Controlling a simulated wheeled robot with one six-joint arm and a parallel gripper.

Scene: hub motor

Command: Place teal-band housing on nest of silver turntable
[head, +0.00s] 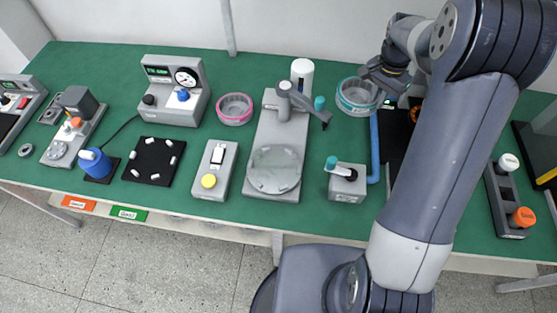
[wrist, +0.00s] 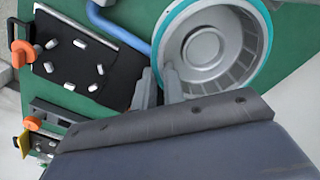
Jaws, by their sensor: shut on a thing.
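The teal-band housing (head: 357,97) is a clear-grey round cup with a teal rim at the back, right of centre. In the wrist view the teal-band housing (wrist: 239,67) is seen from above, with a round hub inside. My gripper (head: 379,83) is at its right side in the head view. In the wrist view my gripper (wrist: 160,86) is shut on the housing's rim wall. I cannot tell whether the housing touches the table. The silver turntable (head: 274,170) is a round plate on a grey base, left of the housing, with nothing on it.
A post with an arm (head: 291,100) and a white cylinder (head: 302,76) stand behind the turntable. A pink-band housing (head: 235,108) is to the left. A grey block with a teal-knobbed lever (head: 347,181) and a blue tube (head: 375,150) stand right of the turntable. A black pad (wrist: 80,58) lies nearby.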

